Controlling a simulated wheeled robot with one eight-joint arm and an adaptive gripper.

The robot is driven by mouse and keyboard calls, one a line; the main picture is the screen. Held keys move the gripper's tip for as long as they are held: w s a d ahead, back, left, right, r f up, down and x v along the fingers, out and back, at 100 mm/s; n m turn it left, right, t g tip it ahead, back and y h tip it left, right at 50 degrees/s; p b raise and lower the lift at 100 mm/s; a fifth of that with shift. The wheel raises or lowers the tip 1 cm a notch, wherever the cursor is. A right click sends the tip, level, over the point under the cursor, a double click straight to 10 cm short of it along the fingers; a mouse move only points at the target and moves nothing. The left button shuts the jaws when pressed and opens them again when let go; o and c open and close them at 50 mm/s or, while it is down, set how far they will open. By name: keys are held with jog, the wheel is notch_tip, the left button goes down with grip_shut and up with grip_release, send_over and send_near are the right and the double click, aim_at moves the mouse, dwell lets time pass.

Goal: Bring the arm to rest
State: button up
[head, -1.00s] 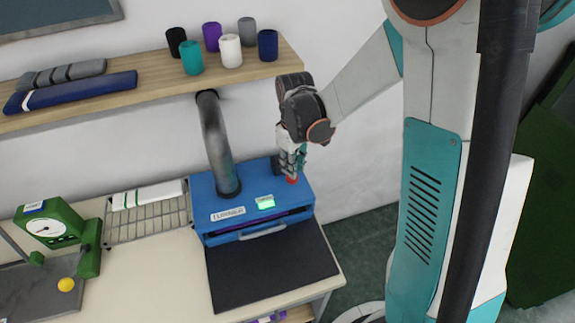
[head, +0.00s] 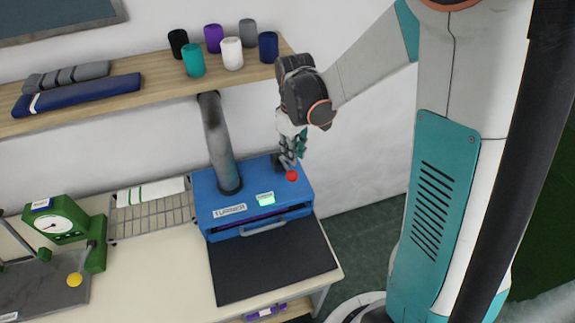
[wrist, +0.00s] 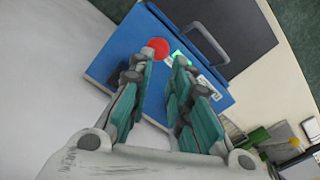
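My gripper (head: 291,158) is over the back right part of the blue machine (head: 221,205) labelled "TURNER", just behind its red button (head: 291,176). In the wrist view my gripper (wrist: 162,68) has its two teal-padded fingers apart with nothing between them. The red button (wrist: 157,47) shows beyond the fingertips, beside the left one. Whether the fingertips touch the machine's top cannot be told. A green display (head: 265,198) is lit on the machine.
A wooden shelf (head: 165,73) above holds several coloured cones and folded fabric rolls. A grey pipe (head: 218,140) rises from the machine. A wire rack (head: 150,220) and a green dial scale (head: 55,222) stand left. A dark mat (head: 270,270) lies in front.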

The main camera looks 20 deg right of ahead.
dwell(0.3)
jog(key=s+f+m+t+b, duration=0.2)
jog(key=s+m+t+b, duration=0.1)
jog(key=s+b, duration=0.5)
jog(key=s+f+m+t+b, duration=0.3)
jog(key=s+b, duration=0.5)
jog(key=b, duration=0.5)
jog(key=shift+s+t, duration=0.4)
jog(key=shift+t, duration=0.2)
